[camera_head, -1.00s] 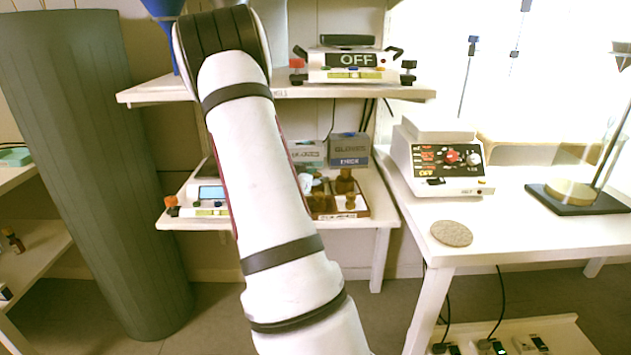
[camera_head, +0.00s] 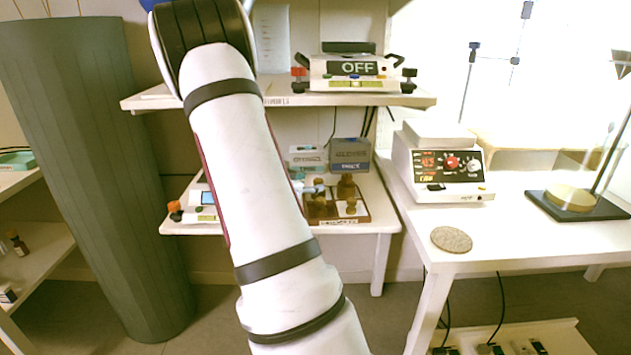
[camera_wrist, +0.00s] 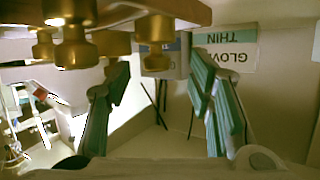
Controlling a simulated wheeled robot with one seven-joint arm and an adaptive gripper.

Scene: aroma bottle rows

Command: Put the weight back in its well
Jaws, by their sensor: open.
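A wooden weight block (camera_head: 338,222) sits on the lower shelf, holding several brass weights, including a large one (camera_head: 346,186). In the wrist view, which looks upside down, the block's edge (camera_wrist: 115,14) crosses the top with brass knobbed weights (camera_wrist: 75,48) under it. My gripper (camera_wrist: 160,76) is open, its green-padded fingers apart and empty. A smaller brass weight (camera_wrist: 155,58) appears between and beyond the fingertips; I cannot tell whether it sits in a well. In the head view my arm hides most of the gripper, and a small part shows beside the weights.
Two glove boxes (camera_head: 350,154) stand behind the block. A scale (camera_head: 202,202) is left of it, partly behind my arm. The upper shelf (camera_head: 285,100) lies above and carries a balance marked OFF (camera_head: 357,72). A white table (camera_head: 520,235) stands on the right.

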